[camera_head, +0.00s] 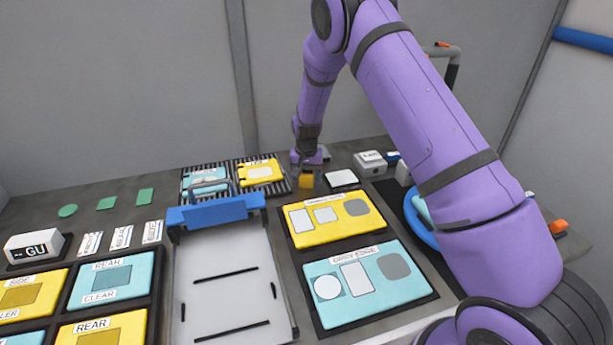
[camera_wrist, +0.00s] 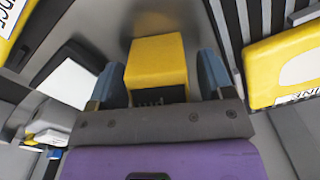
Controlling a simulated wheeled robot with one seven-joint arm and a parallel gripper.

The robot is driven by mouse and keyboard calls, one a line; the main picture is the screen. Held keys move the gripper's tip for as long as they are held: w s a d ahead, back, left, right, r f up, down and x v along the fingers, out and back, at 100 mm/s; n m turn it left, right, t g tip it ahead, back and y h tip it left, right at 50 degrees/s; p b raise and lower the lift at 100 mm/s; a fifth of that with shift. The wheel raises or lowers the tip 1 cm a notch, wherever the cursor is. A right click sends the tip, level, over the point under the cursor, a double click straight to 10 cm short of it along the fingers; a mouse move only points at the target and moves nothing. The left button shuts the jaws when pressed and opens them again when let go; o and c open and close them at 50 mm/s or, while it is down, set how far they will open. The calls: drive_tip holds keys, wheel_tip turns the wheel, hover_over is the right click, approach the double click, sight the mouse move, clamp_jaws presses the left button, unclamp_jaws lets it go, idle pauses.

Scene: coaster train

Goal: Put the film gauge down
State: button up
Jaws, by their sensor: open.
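A small yellow block (camera_head: 306,182) with a dark lower part sits at the back of the bench; I take it to be the film gauge, though no name on it is readable. It also shows in the wrist view (camera_wrist: 157,62). My gripper (camera_head: 306,172) is down at the block. In the wrist view its two blue-grey fingers stand open on either side of the block, with narrow gaps visible. The block's underside is hidden, so I cannot tell exactly how it rests.
Left of the gripper is a dark striped rack (camera_head: 236,188) with a yellow plate (camera_head: 260,172). A white pad (camera_head: 341,178) lies close on the right, with a white labelled box (camera_head: 370,164) beyond. A blue-handled tray (camera_head: 222,285) and yellow panel (camera_head: 335,220) are in front.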

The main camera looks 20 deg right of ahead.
wheel_tip(320, 180, up, 11)
drive_tip(key=shift+f, duration=0.1)
drive_tip(key=s+d+r+n+t+y, duration=0.1)
drive_tip(key=s+d+r, duration=0.1)
drive_tip(key=s+r, duration=0.95)
drive_tip(key=s+d+r+n+t, duration=0.1)
drive_tip(key=s+d+r+t, duration=0.15)
drive_tip(key=s+r, duration=0.85)
drive_tip(key=s+d+r+n+t, duration=0.1)
drive_tip(key=s+r, duration=0.2)
drive_tip(key=s, duration=0.8)
drive_tip(key=s+d+r+n+h, duration=0.1)
drive_tip(key=s+r, duration=0.2)
drive_tip(key=s, duration=0.7)
drive_tip(key=shift+s+d+r+n+t, duration=0.15)
drive_tip(key=shift+s+r+n+t, duration=0.15)
drive_tip(key=shift+s+t, duration=0.05)
